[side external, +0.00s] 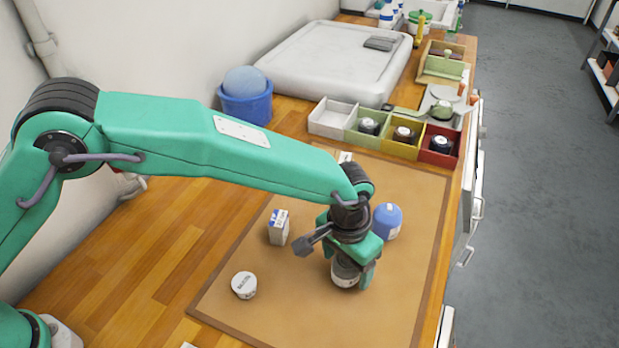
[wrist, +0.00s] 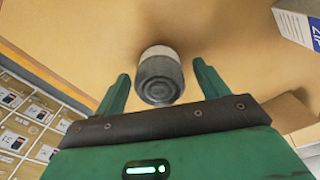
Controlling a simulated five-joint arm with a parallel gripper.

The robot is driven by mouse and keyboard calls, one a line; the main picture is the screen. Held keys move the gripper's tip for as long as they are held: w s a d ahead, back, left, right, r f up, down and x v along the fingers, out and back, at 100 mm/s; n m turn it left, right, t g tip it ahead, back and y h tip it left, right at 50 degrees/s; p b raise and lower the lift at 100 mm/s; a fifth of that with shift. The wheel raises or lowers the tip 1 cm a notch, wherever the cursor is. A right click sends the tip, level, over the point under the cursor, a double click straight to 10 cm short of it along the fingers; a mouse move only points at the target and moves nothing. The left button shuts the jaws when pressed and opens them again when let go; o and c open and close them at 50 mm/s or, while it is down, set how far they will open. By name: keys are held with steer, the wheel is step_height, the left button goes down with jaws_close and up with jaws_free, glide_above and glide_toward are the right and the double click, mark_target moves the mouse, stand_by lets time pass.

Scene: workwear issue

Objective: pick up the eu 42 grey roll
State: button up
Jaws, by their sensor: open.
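A grey roll with a white band (wrist: 158,76) is between the two open fingers of my gripper (wrist: 160,69) in the wrist view, with a gap to each finger. In the side external view this roll (side external: 345,279) stands on the brown mat, mostly hidden under my gripper (side external: 350,270), which points down over it. I cannot read a size on it. A second roll, with a white top and dark print (side external: 244,285), lies on the mat to the left; its print is too small to read.
On the brown mat (side external: 225,318), a white-and-blue box (side external: 279,227) stands left of my gripper and a blue rounded container (side external: 387,222) just right. Behind are white (side external: 328,122), green, yellow and red (side external: 436,157) bins; the coloured ones hold dark rolls. The front mat is clear.

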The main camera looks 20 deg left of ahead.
steer(key=c, duration=1)
steer(key=shift+c, duration=0.2)
steer(key=shift+r, duration=0.1)
steer(key=shift+c, duration=0.2)
steer(key=shift+r, duration=0.85)
step_height(320, 180, up, 2)
steer(key=shift+r, duration=0.2)
steer(key=s+d+r, duration=0.2)
steer(key=s+r, duration=0.4)
steer(key=s, duration=0.5)
steer(key=shift+s+d+r, duration=0.15)
steer(key=shift+d+r, duration=0.2)
steer(key=shift+r, duration=0.05)
